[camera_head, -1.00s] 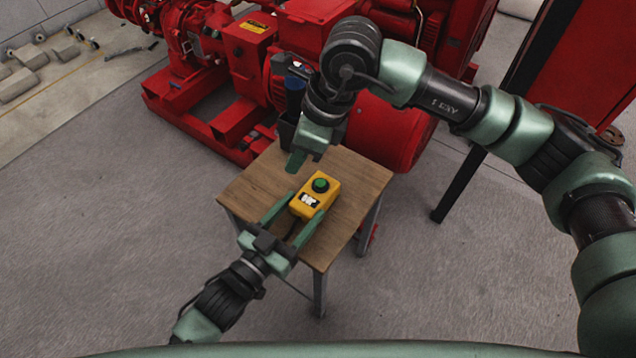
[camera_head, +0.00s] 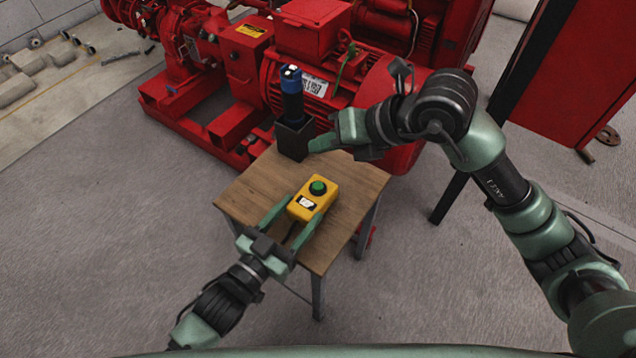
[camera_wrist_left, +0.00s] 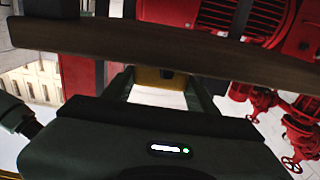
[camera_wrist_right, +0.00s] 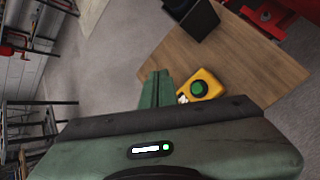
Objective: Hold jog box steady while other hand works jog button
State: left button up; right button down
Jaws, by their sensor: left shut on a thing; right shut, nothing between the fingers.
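The yellow jog box (camera_head: 304,205) with its round green jog button (camera_head: 318,187) is at the table's front part. My left gripper (camera_head: 302,213) is shut on the box, one finger along each side. In the left wrist view the yellow box (camera_wrist_left: 152,78) shows between the fingers, partly hidden by the table edge. My right gripper (camera_head: 318,144) is shut and empty, above the table's far side, away from the button. In the right wrist view its closed fingers (camera_wrist_right: 157,82) appear left of the yellow box (camera_wrist_right: 213,80) and green button (camera_wrist_right: 199,88).
The small wooden table (camera_head: 258,182) has clear top around the box. A black holder (camera_head: 293,140) with a blue-and-black cylindrical thing (camera_head: 291,95) stands at its far edge, close to my right gripper. Red pump machinery (camera_head: 240,75) stands behind.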

aim_at(323, 188)
jog(key=shift+f, duration=4.4)
jog(key=shift+f, duration=0.45)
jog(key=shift+f, duration=0.55)
dwell(2.6)
